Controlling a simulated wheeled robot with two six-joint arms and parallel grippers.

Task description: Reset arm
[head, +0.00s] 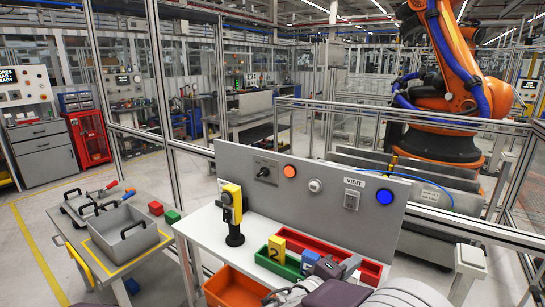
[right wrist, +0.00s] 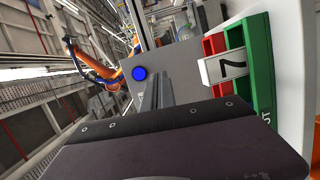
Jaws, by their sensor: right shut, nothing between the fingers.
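My right gripper (head: 351,264) is at the lower middle of the head view, over the right front of the white bench (head: 205,225). Its dark body hides part of the bench. In the right wrist view its fingers (right wrist: 165,78) are pressed together and empty, pointing toward the grey panel. A red bin (head: 325,248) and a green bin (head: 285,270) lie beside and under it. My left gripper is not clearly visible in the head view.
The grey panel (head: 230,165) with its blue button (head: 384,198) rises behind the bench. A yellow-black device (head: 232,205) stands on the bench. An orange bin (head: 235,290) sits in front. A grey tote (head: 125,232) is on the left cart. An orange robot arm (head: 465,70) stands behind rails.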

